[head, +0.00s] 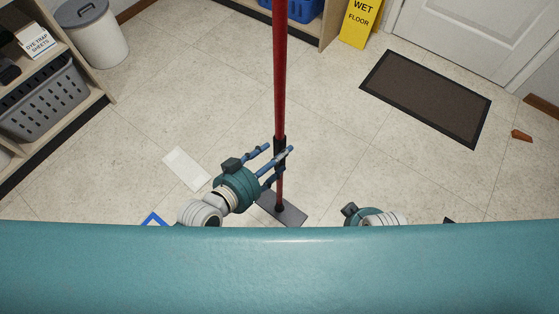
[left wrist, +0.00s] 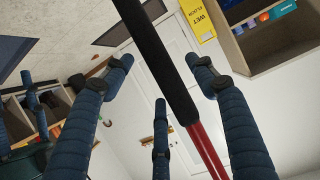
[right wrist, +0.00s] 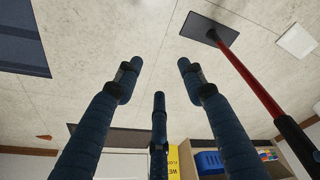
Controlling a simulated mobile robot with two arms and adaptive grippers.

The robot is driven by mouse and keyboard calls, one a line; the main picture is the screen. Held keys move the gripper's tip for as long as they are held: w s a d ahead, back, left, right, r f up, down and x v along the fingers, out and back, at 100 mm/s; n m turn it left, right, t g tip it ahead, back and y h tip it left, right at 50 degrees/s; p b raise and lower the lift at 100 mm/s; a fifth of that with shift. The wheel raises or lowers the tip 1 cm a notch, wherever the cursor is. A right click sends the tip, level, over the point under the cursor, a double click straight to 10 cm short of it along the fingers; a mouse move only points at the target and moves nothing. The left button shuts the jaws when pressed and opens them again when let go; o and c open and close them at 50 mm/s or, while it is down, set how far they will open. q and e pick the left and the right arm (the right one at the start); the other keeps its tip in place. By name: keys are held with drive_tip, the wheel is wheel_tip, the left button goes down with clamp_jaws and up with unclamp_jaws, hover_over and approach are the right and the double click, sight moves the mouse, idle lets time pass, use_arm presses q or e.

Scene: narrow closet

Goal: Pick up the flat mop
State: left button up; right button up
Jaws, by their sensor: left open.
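The flat mop stands upright with a red pole (head: 280,70), a black grip sleeve low on it and a flat grey head (head: 292,214) on the floor. My left gripper (head: 276,150) is open at the black sleeve, its blue fingers spread at either side. In the left wrist view the sleeve (left wrist: 160,60) crosses between the fingers (left wrist: 163,68); whether they touch it I cannot tell. My right gripper (right wrist: 160,75) is open and empty. In the right wrist view the mop head (right wrist: 202,28) and pole are off to its right.
A dark doormat (head: 428,97) lies before the white door. A yellow wet-floor sign (head: 361,20) and shelf stand at the back. A shelf with a grey basket (head: 42,98) and a bin (head: 92,35) are at left. A white sheet (head: 186,168) lies on the floor.

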sight(280, 136)
use_arm(q)
drive_tip(key=shift+x, duration=1.5)
clamp_jaws()
drive_tip(key=shift+r, duration=0.15)
use_arm(e)
wheel_tip(280, 136, up, 2)
drive_tip(key=shift+w+r, duration=0.1)
drive_tip(key=shift+r, duration=0.15)
use_arm(q)
wheel_tip(280, 136, up, 9)
drive_tip(key=p, duration=0.3)
drive_tip(key=shift+r, duration=0.5)
use_arm(e)
drive_tip(key=s+f, duration=0.3)
drive_tip(key=f, duration=0.9)
drive_tip(key=shift+d+f+g, duration=0.15)
drive_tip(key=shift+f+g, duration=0.05)
drive_tip(key=shift+g, duration=0.1)
